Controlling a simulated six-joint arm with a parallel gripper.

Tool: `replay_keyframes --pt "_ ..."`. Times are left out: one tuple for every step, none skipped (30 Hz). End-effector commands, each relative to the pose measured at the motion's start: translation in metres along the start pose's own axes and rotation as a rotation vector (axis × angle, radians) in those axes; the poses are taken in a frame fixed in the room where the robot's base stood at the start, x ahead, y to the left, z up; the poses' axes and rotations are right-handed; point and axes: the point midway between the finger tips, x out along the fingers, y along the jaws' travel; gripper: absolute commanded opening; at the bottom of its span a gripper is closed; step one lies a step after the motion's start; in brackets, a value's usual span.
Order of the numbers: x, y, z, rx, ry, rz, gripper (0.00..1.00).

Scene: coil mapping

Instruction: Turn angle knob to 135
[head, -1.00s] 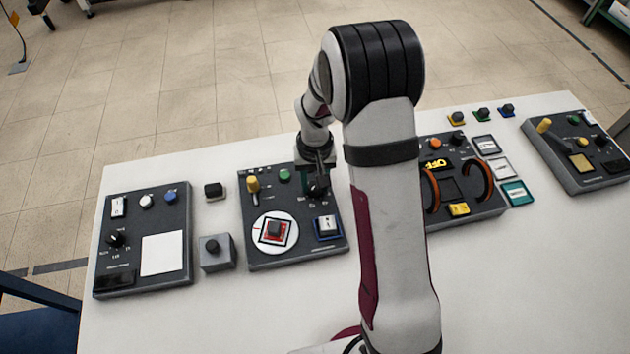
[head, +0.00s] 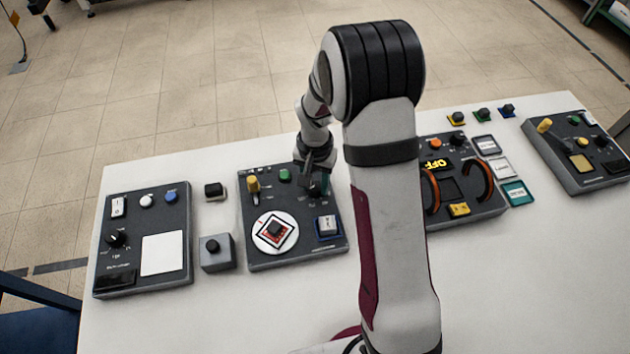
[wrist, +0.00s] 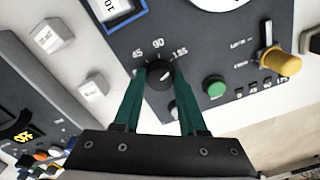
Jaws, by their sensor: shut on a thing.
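The black angle knob (wrist: 159,78) sits on a dark panel (wrist: 225,50), with the marks 45, 90 and 135 around it in the wrist view. A small light mark shows on the right of the knob's top, roughly on the 135 side; its exact reading is hard to tell. My gripper (wrist: 160,86) is shut on the knob, one green finger on each side. In the head view my gripper (head: 318,184) is at the upper right of the middle panel (head: 250,228) and largely hides the knob.
The same panel holds a yellow-topped lever (head: 253,185), a green button (head: 284,175) and a white disc (head: 262,243) with a red-edged square and black block. Other panels stand left (head: 140,270) and right (head: 475,212). Bare white table (head: 220,310) lies in front.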

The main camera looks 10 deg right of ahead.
Motion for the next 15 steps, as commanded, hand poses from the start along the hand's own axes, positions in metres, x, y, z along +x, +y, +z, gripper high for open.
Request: replay_keyframes --pt "-0.0008 -0.0005 -0.0006 0.003 0.002 -0.002 0.0" --pt "-0.0008 -0.0005 -0.0006 0.003 0.001 -0.002 0.0" --pt "-0.0008 -0.0005 -0.0006 0.002 0.002 -0.002 0.0" --pt "-0.0008 -0.0005 -0.0006 0.002 0.002 -0.002 0.0" --pt "-0.0008 -0.0005 -0.0006 0.002 0.002 -0.002 0.0" --pt "-0.0008 -0.0005 -0.0006 0.002 0.002 -0.002 0.0" --pt "-0.0008 -0.0005 -0.0006 0.002 0.002 -0.002 0.0" --pt "-0.0007 -0.0005 -0.0006 0.002 0.002 -0.002 0.45" --pt "-0.0007 -0.0004 -0.0006 0.002 0.001 -0.002 0.52" --pt "-0.0006 -0.0004 -0.0005 0.002 0.001 -0.001 0.57" --pt "-0.0005 -0.0003 -0.0005 0.002 0.001 -0.001 0.63" --pt "-0.0005 -0.0003 -0.0004 0.001 0.001 -0.001 0.7" --pt "-0.0004 -0.0003 -0.0004 0.001 0.001 -0.001 0.71" --pt "-0.0004 -0.0002 -0.0004 0.001 0.001 -0.001 0.71" --pt "-0.0003 -0.0002 -0.0003 0.001 0.001 -0.001 0.71"
